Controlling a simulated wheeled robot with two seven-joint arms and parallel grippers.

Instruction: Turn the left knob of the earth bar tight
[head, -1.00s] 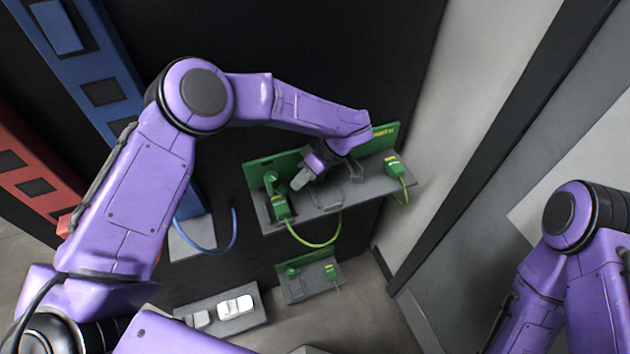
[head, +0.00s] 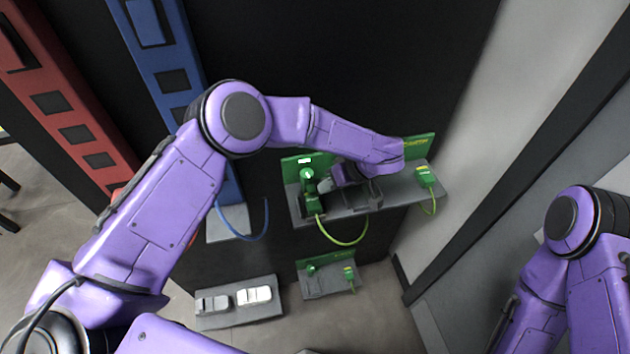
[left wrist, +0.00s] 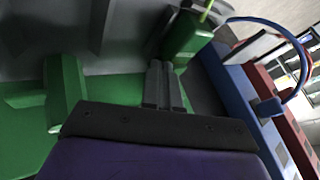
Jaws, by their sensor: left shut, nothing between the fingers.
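The earth bar is a green plate (head: 418,147) above a grey shelf (head: 400,190) in the head view. Its left knob (head: 307,174) is green and stands at the left end, above a green clamp (head: 313,204) with a yellow-green cable. My left gripper (head: 326,184) is shut and empty, just right of the knob; I cannot tell whether it touches. In the left wrist view its closed fingers (left wrist: 162,86) point towards a green part (left wrist: 186,38) with a yellow-green cable. Another green part (left wrist: 64,88) stands at left there. My right gripper is outside the frames.
A green clamp (head: 427,177) with a cable is at the bar's right end. A blue bar (head: 172,80) and red bar (head: 60,105) stand at left. A pale wall is at right.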

